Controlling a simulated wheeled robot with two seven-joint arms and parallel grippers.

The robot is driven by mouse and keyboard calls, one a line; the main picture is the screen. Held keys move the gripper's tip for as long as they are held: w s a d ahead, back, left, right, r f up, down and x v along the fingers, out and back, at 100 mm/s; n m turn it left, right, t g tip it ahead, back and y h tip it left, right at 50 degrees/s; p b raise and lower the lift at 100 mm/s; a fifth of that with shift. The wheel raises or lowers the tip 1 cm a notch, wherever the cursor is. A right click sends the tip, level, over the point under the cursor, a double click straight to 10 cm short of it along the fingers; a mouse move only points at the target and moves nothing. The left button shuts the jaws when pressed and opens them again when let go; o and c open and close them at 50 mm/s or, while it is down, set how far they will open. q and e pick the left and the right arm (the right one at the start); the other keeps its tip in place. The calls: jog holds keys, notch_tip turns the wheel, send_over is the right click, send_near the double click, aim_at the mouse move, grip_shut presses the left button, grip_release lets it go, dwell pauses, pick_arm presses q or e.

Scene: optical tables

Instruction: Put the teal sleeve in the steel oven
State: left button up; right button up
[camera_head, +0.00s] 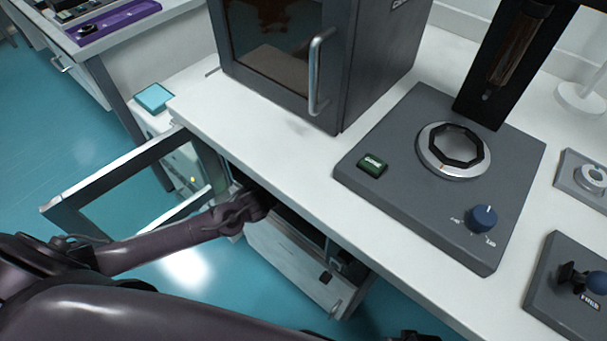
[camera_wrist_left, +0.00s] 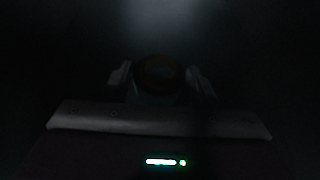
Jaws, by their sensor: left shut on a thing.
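My left arm reaches through the open front of a cabinet under the bench, so its gripper is hidden in the head view. In the dark left wrist view, my left gripper (camera_wrist_left: 160,82) is shut on a round, ring-topped thing (camera_wrist_left: 158,70), likely the teal sleeve; its colour is hard to tell. A pale bar and a green light lie below it in that view. The open glass door (camera_head: 125,190) of the under-bench cabinet swings out to the left. Which unit is the steel oven is not certain.
A dark grey box with a closed glass door and handle (camera_head: 318,75) stands on the white bench (camera_head: 235,125). A grey instrument (camera_head: 405,205) with a ring and blue knob is to its right. A drawer front (camera_head: 295,265) is below the bench edge.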

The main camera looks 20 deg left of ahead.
pick_arm(q)
jog(key=o, duration=1.1)
jog(key=shift+c, duration=0.2)
pick_arm(e)
jog(key=shift+w+r, duration=0.3)
jog(key=shift+r, duration=0.05)
pick_arm(q)
jog(key=shift+r, duration=0.1)
jog(key=shift+r, duration=0.15)
jog(key=p+v, duration=0.2)
jog(key=v, duration=1)
pick_arm(e)
jog(key=s+d+f, duration=0.1)
jog(key=s+f, duration=0.2)
jog(key=f, duration=0.2)
jog(key=shift+d+f, duration=0.15)
jog(key=shift+d, duration=0.25)
